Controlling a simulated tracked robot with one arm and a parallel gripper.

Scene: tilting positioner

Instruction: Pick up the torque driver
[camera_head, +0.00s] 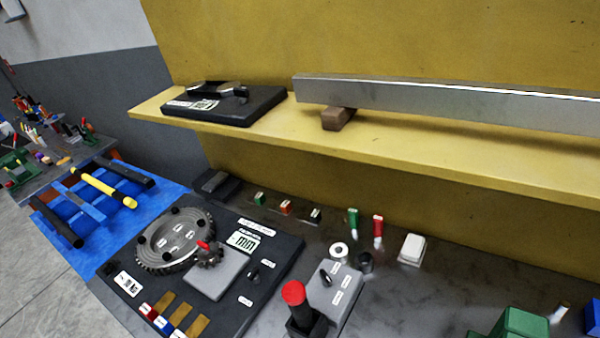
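A blue mat (160,208) at the left carries a blue rack (82,201) with long tools lying across it. One is a yellow rod-shaped tool with a dark band (104,188), which looks most like a torque driver, though I cannot be sure. A black bar-like piece (57,222) lies on its left and another dark one (127,173) on its right. I see no label on any of them. My gripper is not in view.
A dark tilting fixture plate (270,262) with a toothed gear (175,240) stands right of the mat. A red-topped knob (294,293) rises in front. A yellow shelf (420,160) overhangs the bench, holding a long metal bar (450,100) and a black device (225,104).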

